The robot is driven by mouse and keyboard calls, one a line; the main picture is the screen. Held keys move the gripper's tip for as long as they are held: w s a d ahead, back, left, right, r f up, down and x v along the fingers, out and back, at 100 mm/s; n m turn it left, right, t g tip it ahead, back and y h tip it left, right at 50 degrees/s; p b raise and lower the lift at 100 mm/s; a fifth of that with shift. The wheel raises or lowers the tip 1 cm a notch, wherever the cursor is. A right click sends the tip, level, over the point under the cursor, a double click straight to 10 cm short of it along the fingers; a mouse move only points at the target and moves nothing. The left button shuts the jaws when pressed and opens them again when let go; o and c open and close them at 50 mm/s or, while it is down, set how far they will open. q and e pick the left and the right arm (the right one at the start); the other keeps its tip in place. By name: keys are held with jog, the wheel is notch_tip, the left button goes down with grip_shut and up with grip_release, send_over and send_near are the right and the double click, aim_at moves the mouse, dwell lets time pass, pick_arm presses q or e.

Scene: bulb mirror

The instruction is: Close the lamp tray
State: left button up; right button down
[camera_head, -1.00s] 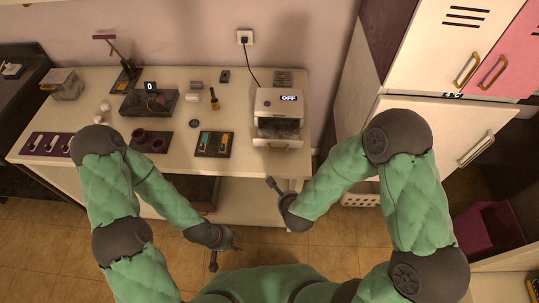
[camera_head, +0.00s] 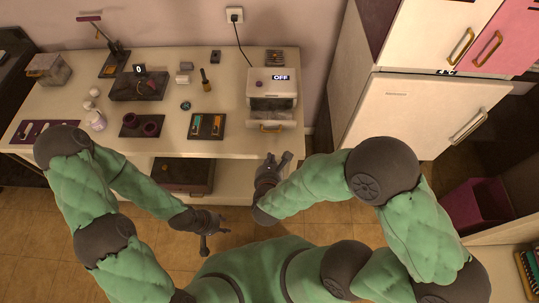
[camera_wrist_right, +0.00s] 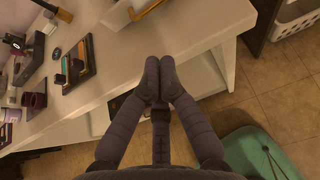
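The lamp tray (camera_head: 270,118) is the pale drawer at the front of a white box (camera_head: 272,88) labelled OFF. It sticks out from the box, with a gold handle (camera_head: 271,128) on its front. The handle also shows at the top of the right wrist view (camera_wrist_right: 147,9). My right gripper (camera_head: 280,159) is below and in front of the tray, off the table's front edge and apart from the handle. Its fingertips (camera_wrist_right: 160,66) meet in the right wrist view, with nothing between them. My left gripper (camera_head: 217,240) is low in front of the table, fingers spread and empty.
The white table (camera_head: 225,147) carries a dark tray with orange and teal pieces (camera_head: 207,126), purple cups (camera_head: 142,125) and a lamp stand (camera_head: 113,62). A cable runs from the box to a wall socket. A white cabinet (camera_head: 425,110) stands right.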

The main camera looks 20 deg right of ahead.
jog(key=b+x, duration=0.3)
jog(key=x, duration=0.7)
jog(key=shift+w+d, duration=0.15)
jog(key=shift+w, duration=0.1)
jog(key=shift+w+d+f+b, duration=0.1)
jog(key=shift+w+d+b, duration=0.15)
jog(key=shift+w, duration=0.55)
jog(key=b, duration=0.7)
send_near(273, 110)
jog(key=x, duration=0.4)
jog(key=shift+w+f, duration=0.15)
jog(key=shift+f, duration=0.05)
jog(key=shift+r+p, duration=0.15)
jog(key=shift+p, duration=0.25)
